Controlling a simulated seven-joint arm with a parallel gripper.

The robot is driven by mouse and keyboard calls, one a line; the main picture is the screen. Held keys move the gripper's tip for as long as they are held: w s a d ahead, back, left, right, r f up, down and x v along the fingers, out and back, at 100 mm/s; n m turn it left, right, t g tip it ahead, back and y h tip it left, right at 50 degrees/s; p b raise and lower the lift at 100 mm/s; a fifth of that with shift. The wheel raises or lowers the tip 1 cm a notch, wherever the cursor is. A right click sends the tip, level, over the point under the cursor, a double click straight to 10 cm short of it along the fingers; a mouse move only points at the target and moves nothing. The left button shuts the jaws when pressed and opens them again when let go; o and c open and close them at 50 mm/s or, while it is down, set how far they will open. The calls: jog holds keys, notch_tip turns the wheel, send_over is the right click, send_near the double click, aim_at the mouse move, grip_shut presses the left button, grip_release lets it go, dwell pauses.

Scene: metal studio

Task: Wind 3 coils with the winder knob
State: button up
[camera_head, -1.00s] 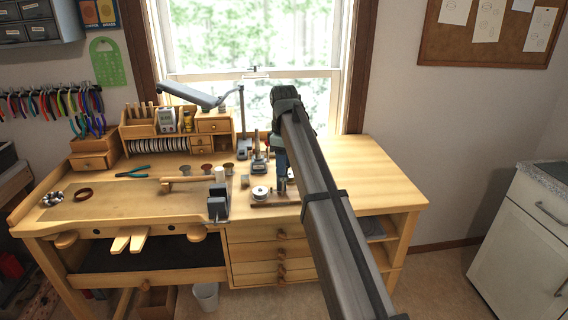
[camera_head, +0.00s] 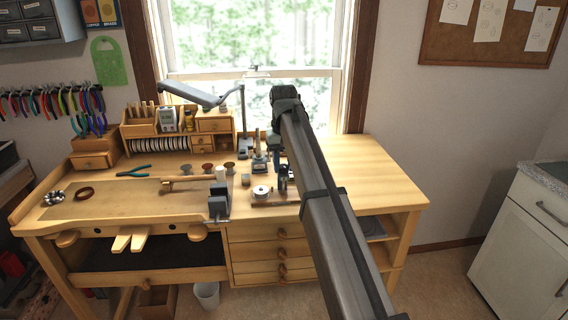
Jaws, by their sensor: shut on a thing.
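The coil winder (camera_head: 262,193) sits near the front of the wooden workbench, on a low wooden base with a round silver part on top at its left. My gripper (camera_head: 283,183) points down at the right end of the winder and is shut. The knob is hidden at the fingertips, where the jaws close on it. My arm covers the bench to the right of the winder. The coils and wire are too small to make out.
A dark block-like tool (camera_head: 219,204) stands at the bench's front edge, left of the winder. Small cups (camera_head: 207,167), green-handled pliers (camera_head: 133,172) and a lamp (camera_head: 195,95) are behind and left. The bench top (camera_head: 375,178) at right is clear.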

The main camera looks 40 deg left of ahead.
aim_at(282, 166)
jog(key=m, duration=0.7)
jog(key=shift+s+a, duration=0.1)
jog(key=shift+a, duration=0.05)
jog(key=m, duration=0.4)
jog(key=shift+a+m, duration=0.15)
jog(key=shift+m, duration=1.75)
jog(key=o, duration=1)
jog(key=shift+o, duration=0.2)
notch_tip(282, 166, up, 14)
jog(key=shift+f, duration=0.15)
